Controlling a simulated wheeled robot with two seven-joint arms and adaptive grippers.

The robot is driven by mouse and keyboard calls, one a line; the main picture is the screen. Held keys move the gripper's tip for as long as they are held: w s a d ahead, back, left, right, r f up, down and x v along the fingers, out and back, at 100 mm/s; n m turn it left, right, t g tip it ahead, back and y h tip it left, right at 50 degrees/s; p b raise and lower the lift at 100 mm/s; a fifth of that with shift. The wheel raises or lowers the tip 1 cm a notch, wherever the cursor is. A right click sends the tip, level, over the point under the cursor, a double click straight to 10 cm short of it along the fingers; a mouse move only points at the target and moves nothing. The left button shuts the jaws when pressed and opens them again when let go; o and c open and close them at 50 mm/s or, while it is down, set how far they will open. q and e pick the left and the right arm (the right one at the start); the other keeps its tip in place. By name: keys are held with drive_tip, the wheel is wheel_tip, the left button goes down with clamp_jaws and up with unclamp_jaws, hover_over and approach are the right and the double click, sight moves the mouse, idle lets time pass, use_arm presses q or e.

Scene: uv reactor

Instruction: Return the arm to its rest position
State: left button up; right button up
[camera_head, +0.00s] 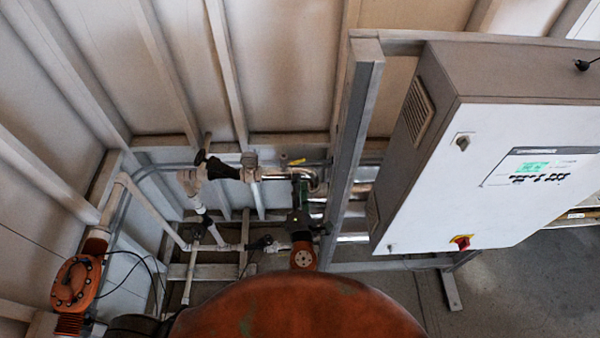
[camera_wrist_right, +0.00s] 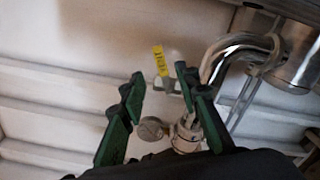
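My right gripper (camera_head: 301,182) is small in the head view, in front of the pipework left of the steel post. In the right wrist view its two green and black fingers (camera_wrist_right: 160,76) stand apart with a clear gap and nothing held between them. A chrome pipe elbow (camera_wrist_right: 236,48) is close beside the right-hand finger; whether they touch cannot be told. The elbow also shows in the head view (camera_head: 312,174). My left gripper is not in view.
A white control cabinet (camera_head: 490,180) with a red and yellow switch (camera_head: 462,242) stands at right, beside an upright steel post (camera_head: 351,150). White pipes (camera_head: 150,212) and a black fitting (camera_head: 222,169) lie left of the gripper. A ribbed wall (camera_head: 285,70) is behind.

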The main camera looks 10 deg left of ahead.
drive_tip(key=shift+s+d, duration=0.15)
drive_tip(key=shift+s, duration=0.7)
